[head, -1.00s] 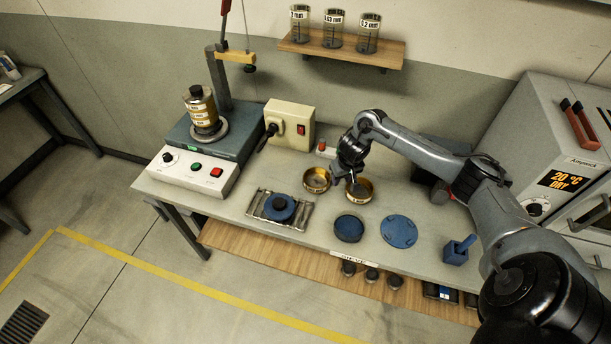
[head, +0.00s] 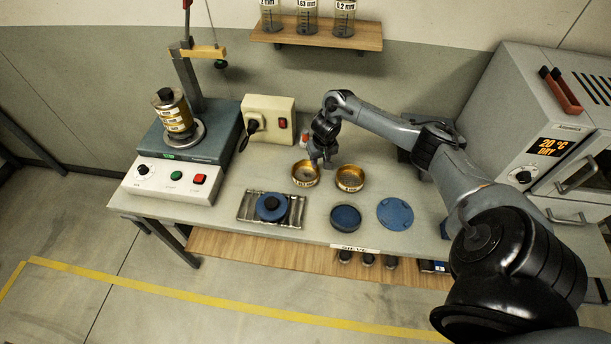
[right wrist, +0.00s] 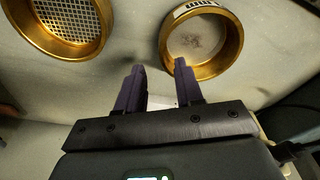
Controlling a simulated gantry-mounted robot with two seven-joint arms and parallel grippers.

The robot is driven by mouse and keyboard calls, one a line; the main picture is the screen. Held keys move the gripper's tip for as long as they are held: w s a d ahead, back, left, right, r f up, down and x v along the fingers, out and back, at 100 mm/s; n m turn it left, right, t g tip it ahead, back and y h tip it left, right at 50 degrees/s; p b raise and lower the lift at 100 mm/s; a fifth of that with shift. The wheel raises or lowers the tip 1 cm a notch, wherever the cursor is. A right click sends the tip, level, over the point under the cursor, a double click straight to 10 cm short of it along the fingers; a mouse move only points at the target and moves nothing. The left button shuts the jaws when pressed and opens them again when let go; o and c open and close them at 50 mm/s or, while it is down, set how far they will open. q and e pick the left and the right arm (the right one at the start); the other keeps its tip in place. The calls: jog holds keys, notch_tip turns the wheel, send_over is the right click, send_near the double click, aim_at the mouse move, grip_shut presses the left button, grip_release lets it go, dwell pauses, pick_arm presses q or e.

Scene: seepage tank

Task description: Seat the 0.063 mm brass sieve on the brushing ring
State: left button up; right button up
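Two brass sieves stand side by side on the bench: a left one (head: 305,184) and a right one (head: 350,187). Their labels are too small to read surely. The right wrist view shows a fine-bottomed sieve with dark grains (right wrist: 190,42) at right and a coarse-mesh sieve (right wrist: 68,26) at left. My right gripper (head: 325,164) is just behind the sieves, nearer the left one; its fingers (right wrist: 160,75) are apart and empty. A dark blue round ring-like piece (head: 345,217), perhaps the brushing ring, lies in front. My left gripper is out of view.
A flat blue disc (head: 395,214) lies at right. The sieve shaker (head: 180,135) stands left, the oven (head: 510,110) right. A cream switch box (head: 268,118) is behind.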

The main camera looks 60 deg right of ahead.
aim_at(318, 167)
notch_tip(318, 167, down, 4)
jog(key=shift+w+f+b, duration=0.1)
jog(key=shift+w+b, duration=0.05)
jog(key=shift+b, duration=0.2)
grip_shut()
